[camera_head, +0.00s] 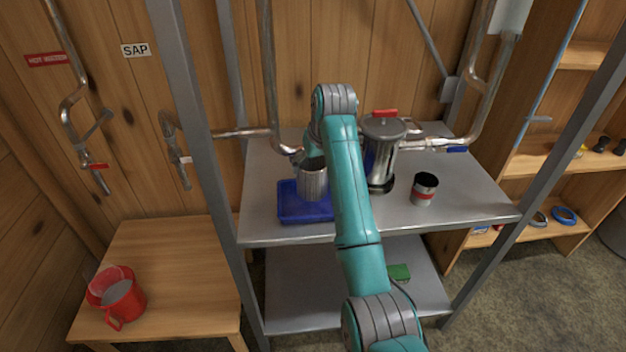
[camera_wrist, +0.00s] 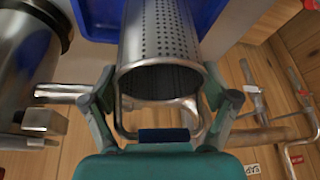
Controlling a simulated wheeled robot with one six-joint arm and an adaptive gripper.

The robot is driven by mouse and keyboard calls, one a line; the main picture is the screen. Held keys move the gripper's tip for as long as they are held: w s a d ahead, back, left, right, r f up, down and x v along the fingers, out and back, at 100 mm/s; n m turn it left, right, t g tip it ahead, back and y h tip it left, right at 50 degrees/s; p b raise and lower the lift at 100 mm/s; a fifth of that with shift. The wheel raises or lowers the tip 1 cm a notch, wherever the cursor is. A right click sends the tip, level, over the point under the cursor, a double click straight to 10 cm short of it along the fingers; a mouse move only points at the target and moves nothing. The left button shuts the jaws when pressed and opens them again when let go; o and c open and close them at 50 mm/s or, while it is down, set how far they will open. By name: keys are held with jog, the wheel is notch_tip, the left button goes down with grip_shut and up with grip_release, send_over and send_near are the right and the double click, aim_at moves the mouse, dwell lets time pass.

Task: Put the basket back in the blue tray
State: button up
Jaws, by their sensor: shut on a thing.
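The basket is a perforated metal cylinder (camera_head: 312,183) with a wire handle. It is upright above or within the blue tray (camera_head: 291,213) on the upper metal shelf; whether its base touches the tray is unclear. My gripper (camera_wrist: 160,105) is shut on the basket. In the wrist view its fingers are on both sides of the basket's open rim and handle, and the basket (camera_wrist: 165,38) extends toward the blue tray (camera_wrist: 100,15). In the head view my arm hides most of the gripper and the tray's right part.
A tall metal canister (camera_head: 382,155) with a red top stands close right of my arm. A dark-topped can with a red band (camera_head: 424,189) is farther right. Pipes run behind the shelf. A red jug (camera_head: 118,298) stands on the wooden table (camera_head: 175,260) at left.

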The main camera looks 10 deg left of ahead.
aim_at(317, 168)
jog(key=shift+f, duration=2.6)
jog(key=o, duration=1)
jog(key=shift+f, duration=0.15)
jog(key=shift+o, duration=0.2)
jog(key=v, duration=1.2)
